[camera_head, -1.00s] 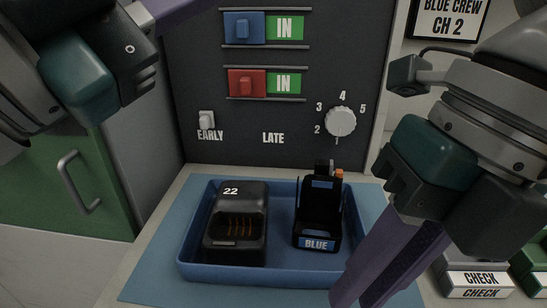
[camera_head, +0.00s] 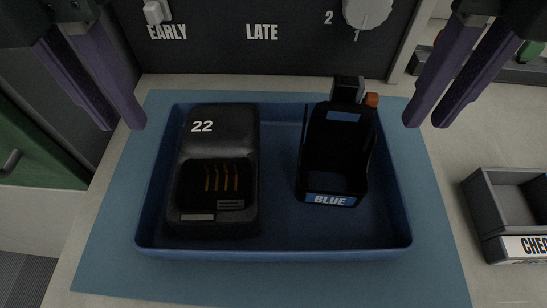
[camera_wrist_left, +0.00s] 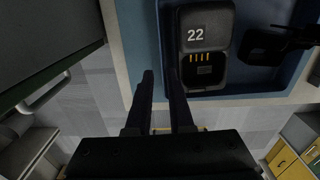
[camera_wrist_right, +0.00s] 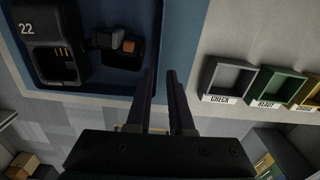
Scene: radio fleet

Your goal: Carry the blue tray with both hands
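The blue tray (camera_head: 275,254) lies on a lighter blue mat on the counter. A black charger marked 22 (camera_head: 221,145) sits in its left half, with empty-looking contacts. A black holder labelled BLUE (camera_head: 330,199) stands in its right half. My left gripper (camera_head: 123,125) is open and empty, with its purple fingers pointing down near the tray's left back side. My right gripper (camera_head: 426,124) is open and empty, near the right back side. Neither visibly touches the tray. The wrist views show a gap between the left fingers (camera_wrist_left: 161,78) and between the right fingers (camera_wrist_right: 160,76).
The mat (camera_head: 105,245) extends past the tray on its sides and front. A dark panel (camera_head: 210,55) with a switch and a dial (camera_head: 367,10) stands behind. A grey bin labelled CHECK (camera_head: 481,205) is at the right. A green cabinet (camera_head: 35,150) is at the left.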

